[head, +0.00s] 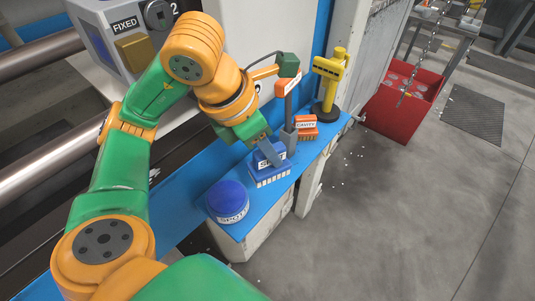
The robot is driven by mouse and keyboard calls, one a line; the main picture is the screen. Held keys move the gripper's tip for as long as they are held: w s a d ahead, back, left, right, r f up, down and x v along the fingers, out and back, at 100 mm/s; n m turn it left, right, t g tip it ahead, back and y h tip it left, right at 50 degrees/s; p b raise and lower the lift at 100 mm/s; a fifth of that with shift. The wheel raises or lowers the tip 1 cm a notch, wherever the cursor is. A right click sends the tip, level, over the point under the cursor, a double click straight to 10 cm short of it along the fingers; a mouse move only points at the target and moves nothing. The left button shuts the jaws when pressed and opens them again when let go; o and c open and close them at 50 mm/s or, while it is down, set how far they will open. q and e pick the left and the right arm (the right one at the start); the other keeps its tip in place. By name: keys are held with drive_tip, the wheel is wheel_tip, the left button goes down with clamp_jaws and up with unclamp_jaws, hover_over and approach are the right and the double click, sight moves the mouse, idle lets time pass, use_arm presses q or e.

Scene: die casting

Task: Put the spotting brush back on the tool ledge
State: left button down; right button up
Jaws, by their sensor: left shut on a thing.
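The spotting brush is the blue block-shaped brush (270,173) with a partly covered white label and pale bristles along its lower front edge. It is upright at the blue tool ledge (258,212), near its middle. My left gripper (270,152) reaches down from the upper left and is shut on the brush from above. The fingers hide part of the brush's top and label. The bristles are at or just above the ledge surface; I cannot tell whether they touch it. My right gripper is not in view.
A round blue pot (228,198) stands at the ledge's near end. An orange brush labelled CAVITY (306,129) and a yellow tool (329,77) on a black base stand behind the spotting brush. A red bin (405,98) is on the floor; the floor at right is open.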

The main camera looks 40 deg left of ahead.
use_arm(q)
drive_tip(key=w+a+f, duration=0.1)
drive_tip(key=w+f, duration=0.1)
drive_tip(key=f, duration=0.1)
drive_tip(key=w+a+f, duration=0.2)
drive_tip(key=f, duration=0.1)
drive_tip(key=w+a+f, duration=0.1)
drive_tip(key=f, duration=0.2)
drive_tip(key=shift+w+a+f, duration=0.2)
drive_tip(key=shift+w+a, duration=0.05)
drive_tip(key=shift+w, duration=0.15)
drive_tip(key=shift+f, duration=0.3)
drive_tip(key=c, duration=0.7)
unclamp_jaws()
drive_tip(key=v, duration=1.2)
drive_tip(key=shift+p, duration=0.3)
